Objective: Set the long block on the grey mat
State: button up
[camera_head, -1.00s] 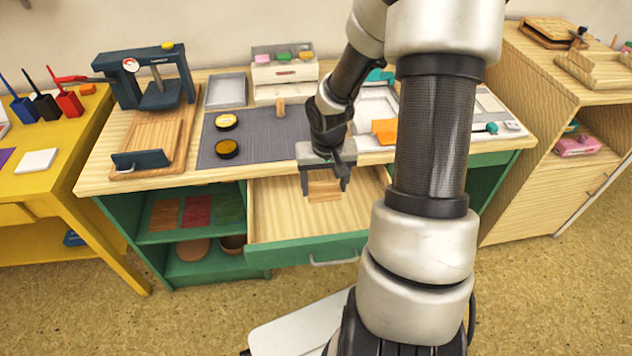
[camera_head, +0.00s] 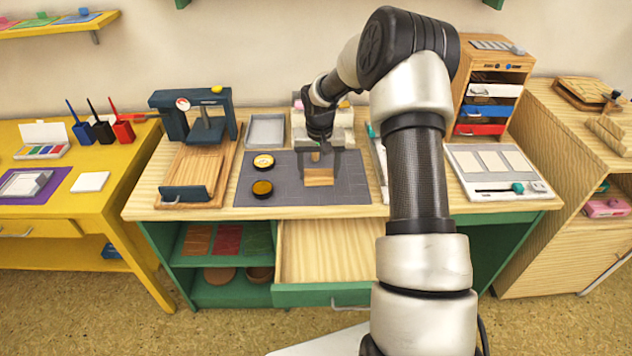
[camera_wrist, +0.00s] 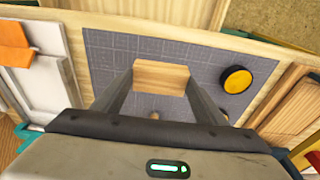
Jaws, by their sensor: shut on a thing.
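The long block (camera_head: 319,177) is light wood.
Two round inkpads, one above a darker one (camera_head: 262,188), stand on the mat's left. A small wooden piece (camera_wrist: 154,115) is near the gripper. The open drawer (camera_head: 325,252) below looks empty. A press (camera_head: 192,115) stands left.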

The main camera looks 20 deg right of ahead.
aim_at(319, 183)
jog(key=shift+f, duration=2.6)
jog(key=shift+f+b, duration=0.25)
jog(key=shift+b, duration=0.1)
jog(key=o, duration=1.1)
jog(key=shift+r, duration=0.1)
